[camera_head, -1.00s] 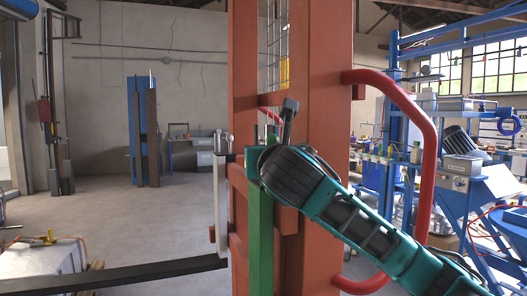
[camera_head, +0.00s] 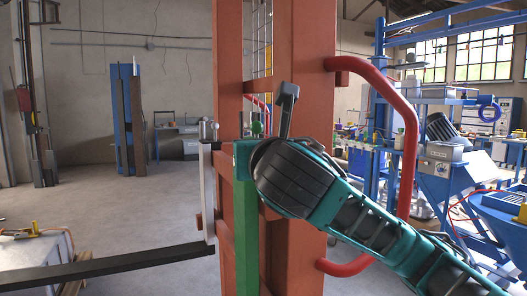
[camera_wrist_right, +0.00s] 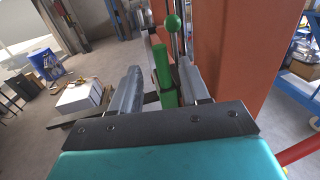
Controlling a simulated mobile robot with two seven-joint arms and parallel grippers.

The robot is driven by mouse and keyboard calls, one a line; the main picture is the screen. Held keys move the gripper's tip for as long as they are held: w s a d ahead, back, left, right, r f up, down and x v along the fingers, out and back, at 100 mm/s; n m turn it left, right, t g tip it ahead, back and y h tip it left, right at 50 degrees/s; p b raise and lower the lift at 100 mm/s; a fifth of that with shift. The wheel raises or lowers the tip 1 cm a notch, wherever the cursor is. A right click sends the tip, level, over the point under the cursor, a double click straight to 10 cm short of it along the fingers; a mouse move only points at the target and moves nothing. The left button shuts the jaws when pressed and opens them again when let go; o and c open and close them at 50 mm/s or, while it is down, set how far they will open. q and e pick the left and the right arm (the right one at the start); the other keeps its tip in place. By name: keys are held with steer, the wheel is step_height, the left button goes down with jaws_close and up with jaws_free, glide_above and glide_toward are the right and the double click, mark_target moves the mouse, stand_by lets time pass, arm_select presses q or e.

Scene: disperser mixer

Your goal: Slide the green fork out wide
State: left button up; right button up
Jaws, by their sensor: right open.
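The green fork (camera_head: 247,225) is a tall upright bar on the front of the red mast. A green ball knob (camera_head: 257,128) on a thin pin stands at its top. In the right wrist view the fork's green upright (camera_wrist_right: 163,66) stands between the two grey fingers of my right gripper (camera_wrist_right: 158,80), with visible gaps beside it. My right gripper is open around it. In the head view the teal wrist comes from the lower right and hides part of the fork's top; one dark finger sticks up. The fork's lower end is out of view. My left gripper is not in view.
A second fork, dark with a pale upright (camera_head: 207,195), reaches left along a long black tine (camera_head: 110,268). The red mast (camera_head: 305,130) carries a curved red handrail (camera_head: 407,150) on its right. Blue machinery stands at far right. Floor at left is mostly open.

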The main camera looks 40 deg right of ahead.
arm_select(q)
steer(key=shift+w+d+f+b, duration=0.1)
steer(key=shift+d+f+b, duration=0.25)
steer(key=shift+b, duration=0.4)
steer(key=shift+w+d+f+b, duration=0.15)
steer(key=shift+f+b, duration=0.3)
steer(key=shift+b, duration=0.3)
arm_select(e)
steer(key=shift+v, duration=2.85)
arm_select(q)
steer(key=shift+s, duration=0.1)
